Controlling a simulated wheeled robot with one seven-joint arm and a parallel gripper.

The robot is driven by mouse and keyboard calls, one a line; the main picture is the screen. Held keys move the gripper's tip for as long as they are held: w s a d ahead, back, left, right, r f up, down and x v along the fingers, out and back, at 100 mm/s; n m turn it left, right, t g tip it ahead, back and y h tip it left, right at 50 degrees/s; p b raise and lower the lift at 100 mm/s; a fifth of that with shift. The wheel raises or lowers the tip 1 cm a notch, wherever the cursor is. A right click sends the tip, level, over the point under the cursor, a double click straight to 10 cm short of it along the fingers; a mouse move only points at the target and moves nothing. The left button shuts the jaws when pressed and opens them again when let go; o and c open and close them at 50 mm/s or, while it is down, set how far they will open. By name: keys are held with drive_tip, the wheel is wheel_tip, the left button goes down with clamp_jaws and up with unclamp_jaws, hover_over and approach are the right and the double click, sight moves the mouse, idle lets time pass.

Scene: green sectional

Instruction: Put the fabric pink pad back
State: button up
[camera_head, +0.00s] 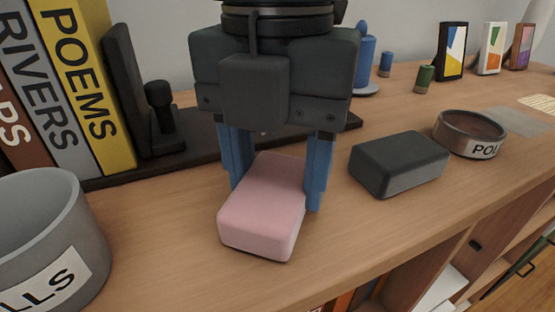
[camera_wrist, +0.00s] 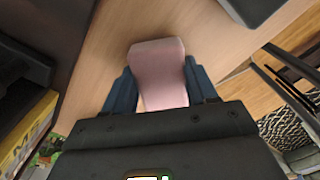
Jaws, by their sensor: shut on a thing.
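The pink pad (camera_head: 258,222) is a soft-edged block at the wooden shelf top (camera_head: 170,235), in the middle of the head view. My gripper (camera_head: 275,190) points down over it, with one blue finger on each side of the pad, shut on it. In the wrist view, the pad (camera_wrist: 158,72) sits between the two blue fingers of my gripper (camera_wrist: 160,92). I cannot tell for sure whether the pad's underside touches the wood.
A dark grey block (camera_head: 398,165) lies to the right, with a labelled round dish (camera_head: 470,135) beyond it. A grey labelled pot (camera_head: 40,240) stands at the left front. Books (camera_head: 85,80) and a black bookend (camera_head: 135,100) stand behind left. Small framed cards (camera_head: 452,50) stand at the back right.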

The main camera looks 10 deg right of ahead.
sight(278, 174)
drive_tip(key=shift+f, duration=0.15)
drive_tip(key=o, duration=1.4)
wheel_tip(278, 174, up, 12)
drive_tip(key=shift+r+b, duration=0.2)
drive_tip(key=shift+b, duration=0.65)
